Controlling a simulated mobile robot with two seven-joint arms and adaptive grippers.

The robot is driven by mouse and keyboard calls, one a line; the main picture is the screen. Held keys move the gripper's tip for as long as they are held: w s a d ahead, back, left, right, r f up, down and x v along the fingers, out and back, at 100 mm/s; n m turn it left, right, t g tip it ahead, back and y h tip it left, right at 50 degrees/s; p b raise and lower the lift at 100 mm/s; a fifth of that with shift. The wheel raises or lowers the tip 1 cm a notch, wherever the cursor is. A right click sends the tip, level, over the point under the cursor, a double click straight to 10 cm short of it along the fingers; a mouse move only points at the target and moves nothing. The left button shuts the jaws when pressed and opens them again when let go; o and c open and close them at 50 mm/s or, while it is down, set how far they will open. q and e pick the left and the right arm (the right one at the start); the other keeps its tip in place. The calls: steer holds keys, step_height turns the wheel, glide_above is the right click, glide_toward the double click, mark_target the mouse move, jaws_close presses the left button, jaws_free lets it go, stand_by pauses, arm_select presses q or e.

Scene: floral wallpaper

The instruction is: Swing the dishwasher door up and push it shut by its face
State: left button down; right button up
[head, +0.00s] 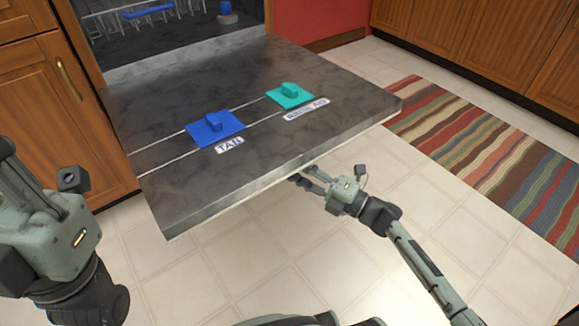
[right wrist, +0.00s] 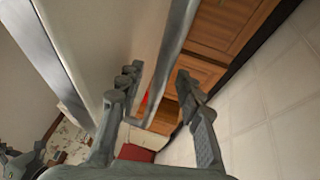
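The dishwasher door (head: 270,130) is swung down and lies roughly level, its dark metallic inner side up. A blue knob piece (head: 214,126) and a teal one (head: 290,94) sit on it, with labels beside them. My right gripper (head: 305,180) is low beside the door's near edge, its fingertips partly hidden below it. In the right wrist view its fingers (right wrist: 158,92) are spread, with nothing held; the pale door (right wrist: 115,45) is close to the left finger, and contact cannot be told. My left gripper's body (head: 50,235) is at the left; its fingertips are out of view.
The dishwasher's dark interior (head: 165,30) has a rack with blue parts. Wooden cabinets (head: 85,110) stand at the left and others (head: 500,40) at the back right. A striped rug (head: 480,150) lies on the tiles. The floor (head: 250,270) before the door is clear.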

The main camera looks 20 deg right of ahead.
steer(key=shift+w+a, duration=0.35)
steer(key=shift+w, duration=0.1)
steer(key=shift+c, duration=0.4)
jaws_close()
